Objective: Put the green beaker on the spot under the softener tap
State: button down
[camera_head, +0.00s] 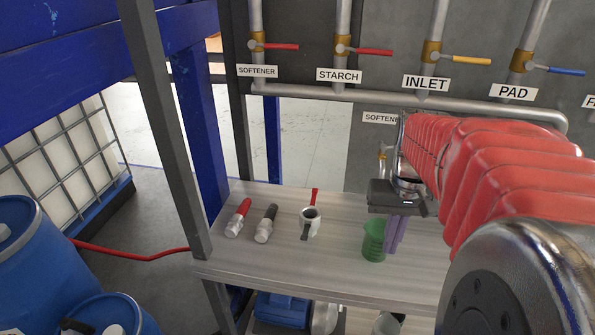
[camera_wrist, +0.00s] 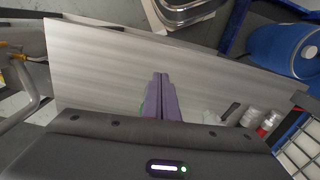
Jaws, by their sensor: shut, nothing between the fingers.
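In the head view the fingers overlap or touch the beaker's right side; I cannot tell which. In the wrist view the fingers (camera_wrist: 160,84) are together, and only a green sliver of the beaker (camera_wrist: 142,108) shows beside them. A softener label (camera_head: 381,118) hangs above a small tap (camera_head: 383,155), partly behind my arm. The spot under it is hidden.
Valves and pipes (camera_head: 340,95) line the wall behind. Blue drums (camera_head: 38,230) stand at the left. The table between jug and beaker is clear.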

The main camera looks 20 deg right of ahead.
aim_at(378, 236)
jog(key=shift+f, duration=0.1)
notch_tip(378, 236, down, 9)
jog(key=shift+f, duration=0.2)
jog(key=shift+w+f, duration=0.15)
jog(key=shift+f, duration=0.1)
jog(key=shift+w+d, duration=0.5)
jog(key=shift+w, duration=0.3)
jog(key=shift+w+d, duration=0.45)
jog(key=shift+w, duration=0.35)
jog(key=shift+w+d, duration=0.5)
jog(key=shift+w, duration=0.45)
jog(key=shift+w+d, duration=0.55)
jog(key=shift+w, duration=0.35)
jog(key=shift+w+d, duration=0.5)
jog(key=shift+w, duration=0.45)
jog(key=shift+s, duration=0.1)
